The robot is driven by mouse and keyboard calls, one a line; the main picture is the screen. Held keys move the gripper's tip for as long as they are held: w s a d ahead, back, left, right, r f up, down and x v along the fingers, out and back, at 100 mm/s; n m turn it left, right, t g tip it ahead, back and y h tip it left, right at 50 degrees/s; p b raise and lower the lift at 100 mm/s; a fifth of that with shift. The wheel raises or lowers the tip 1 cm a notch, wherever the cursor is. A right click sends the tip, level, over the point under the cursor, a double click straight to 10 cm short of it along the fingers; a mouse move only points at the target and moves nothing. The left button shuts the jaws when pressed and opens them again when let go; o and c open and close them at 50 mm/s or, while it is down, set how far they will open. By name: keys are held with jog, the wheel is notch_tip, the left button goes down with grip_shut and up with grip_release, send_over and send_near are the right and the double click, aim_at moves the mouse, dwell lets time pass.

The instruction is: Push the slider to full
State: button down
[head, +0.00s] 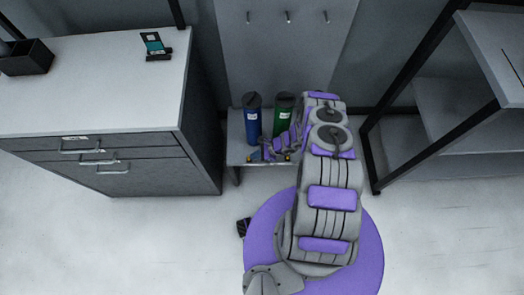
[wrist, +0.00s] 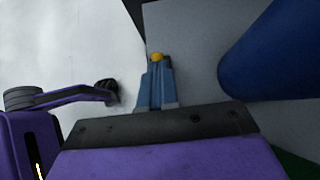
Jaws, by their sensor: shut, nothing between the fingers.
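No slider can be made out clearly in either view. My gripper (head: 254,156) is low at the front edge of the small grey bench, pointing left in the head view. In the wrist view the gripper (wrist: 157,60) shows as two blue fingers shut together, with a yellow spot at the tip and nothing held. A blue bottle (head: 253,122) stands upright on the bench behind the gripper. It fills the right of the wrist view (wrist: 275,55), apart from the fingers. A green bottle (head: 284,108) stands to its right, partly hidden by my arm.
The bench (head: 235,150) stands against a grey panel with hooks (head: 288,17). A drawer cabinet (head: 90,85) at left carries a black box (head: 27,60) and a small device with a teal screen (head: 155,45). A black-framed shelf (head: 445,105) stands at right. Floor is clear in front.

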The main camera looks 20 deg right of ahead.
jog(key=shift+a, duration=0.3)
jog(key=shift+d, duration=0.15)
jog(key=shift+d, duration=0.25)
jog(key=shift+s+d+f, duration=0.1)
jog(key=shift+s+d, duration=0.1)
jog(key=shift+d, duration=0.45)
jog(key=shift+s+d, duration=0.2)
jog(key=shift+d, duration=0.4)
jog(key=p+v, duration=0.2)
jog(key=v, duration=0.8)
jog(key=shift+d+p, duration=0.3)
jog(key=shift+d, duration=0.2)
